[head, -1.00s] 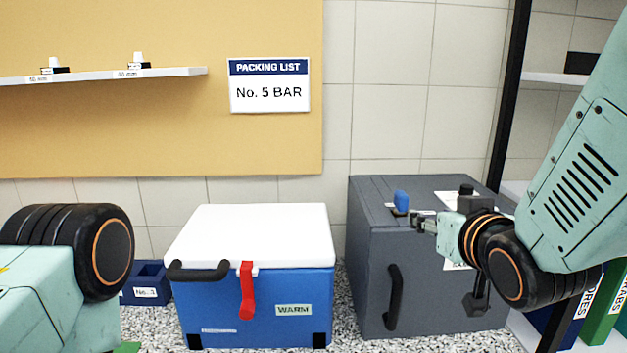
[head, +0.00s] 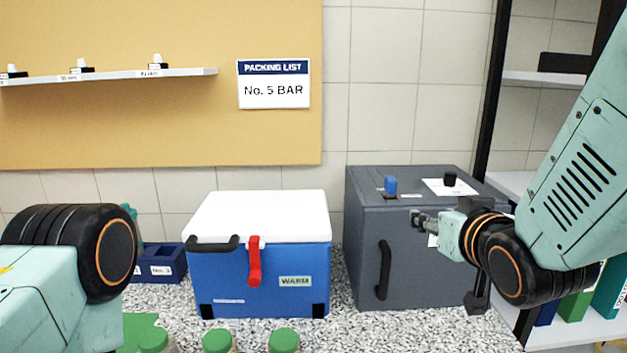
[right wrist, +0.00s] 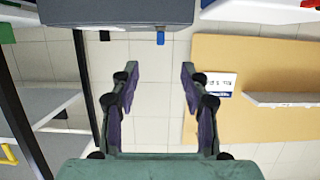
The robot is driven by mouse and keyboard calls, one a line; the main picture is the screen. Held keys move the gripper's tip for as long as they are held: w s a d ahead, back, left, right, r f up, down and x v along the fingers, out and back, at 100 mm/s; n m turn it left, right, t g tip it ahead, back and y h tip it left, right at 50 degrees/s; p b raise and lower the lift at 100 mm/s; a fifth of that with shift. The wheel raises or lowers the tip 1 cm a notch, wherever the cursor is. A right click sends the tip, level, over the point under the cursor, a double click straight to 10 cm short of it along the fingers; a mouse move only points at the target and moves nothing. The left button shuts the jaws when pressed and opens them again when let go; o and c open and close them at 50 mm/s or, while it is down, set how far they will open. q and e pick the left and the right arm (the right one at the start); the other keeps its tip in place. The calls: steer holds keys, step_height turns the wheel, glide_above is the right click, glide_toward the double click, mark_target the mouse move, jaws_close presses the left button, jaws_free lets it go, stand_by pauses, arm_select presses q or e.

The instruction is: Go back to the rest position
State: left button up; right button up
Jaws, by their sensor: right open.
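My right gripper (head: 428,222) is in front of the dark grey box (head: 375,225) in the head view. In the right wrist view its two fingers (right wrist: 160,85) are spread apart with nothing between them. The grey box also shows upside down at the top of that view (right wrist: 130,12). On its top are a blue switch (head: 391,185) and a black knob (head: 450,179) on a white label. My left arm's black joint shows at the left of the head view, but the left gripper is outside the picture.
A blue cooler (head: 215,275) with a white lid, red latch and WARM label stands left of the grey box. A small blue bin (head: 160,262) is farther left. Green-capped items (head: 284,340) stand at the near edge. A shelf rack (head: 545,78) is at right.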

steer(key=s+d+f+g+b, duration=0.1)
steer(key=s+f+g+b, duration=0.3)
steer(key=f, duration=1.1)
steer(key=s+d+f+g+b, duration=0.1)
steer(key=s+f+g+b, duration=0.3)
steer(key=f, duration=1.1)
steer(key=s+d+f+g+b, duration=0.1)
steer(key=s+f+g+b, duration=0.5)
steer(key=s+f, duration=2.2)
steer(key=shift+s+f+m+g+b, duration=0.15)
steer(key=shift+f+m+g+b, duration=0.2)
steer(key=shift+b, duration=0.85)
steer(key=shift+s+r+h, duration=0.1)
steer(key=shift+r+h, duration=0.05)
steer(key=shift+h, duration=0.15)
